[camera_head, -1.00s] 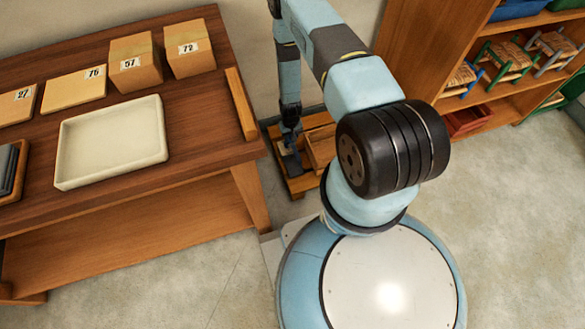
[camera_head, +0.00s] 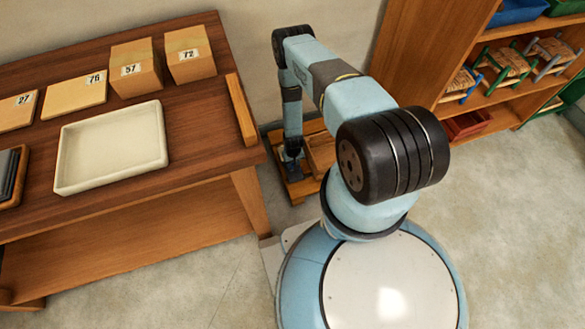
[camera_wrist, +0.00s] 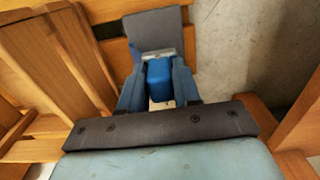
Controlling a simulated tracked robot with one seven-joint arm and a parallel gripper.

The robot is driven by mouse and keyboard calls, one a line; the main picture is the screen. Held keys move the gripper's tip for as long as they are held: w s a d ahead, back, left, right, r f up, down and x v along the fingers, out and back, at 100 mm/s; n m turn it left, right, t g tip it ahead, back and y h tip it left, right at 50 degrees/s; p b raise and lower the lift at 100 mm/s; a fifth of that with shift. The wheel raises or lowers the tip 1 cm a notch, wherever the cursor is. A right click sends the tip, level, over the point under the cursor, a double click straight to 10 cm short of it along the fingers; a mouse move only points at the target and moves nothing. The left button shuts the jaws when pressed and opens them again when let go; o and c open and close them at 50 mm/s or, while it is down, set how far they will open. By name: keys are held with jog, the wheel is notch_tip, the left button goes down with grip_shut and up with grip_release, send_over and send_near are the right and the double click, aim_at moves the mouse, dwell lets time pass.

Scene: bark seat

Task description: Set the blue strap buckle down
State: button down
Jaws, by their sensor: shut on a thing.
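The blue strap buckle (camera_wrist: 158,80) sits between the two fingers of my gripper (camera_wrist: 157,88) in the wrist view, and the gripper is shut on it. A grey pad (camera_wrist: 155,28) lies just beyond the fingertips, over wood. I cannot tell whether the buckle touches it. In the head view my gripper (camera_head: 291,160) is low, over the left part of a wooden frame (camera_head: 298,190) on the floor. The buckle is too small and too covered to make out there.
Wooden slats (camera_wrist: 60,55) stand close left of the fingers. Bare floor (camera_wrist: 235,45) shows to the right. A workbench (camera_head: 215,165) with a cream tray (camera_head: 112,180) and numbered boxes stands left. A shelf unit (camera_head: 425,60) with small chairs stands right.

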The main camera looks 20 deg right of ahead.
jog(key=shift+f, duration=1.75)
jog(key=shift+f, duration=0.1)
jog(key=c, duration=0.8)
grip_release()
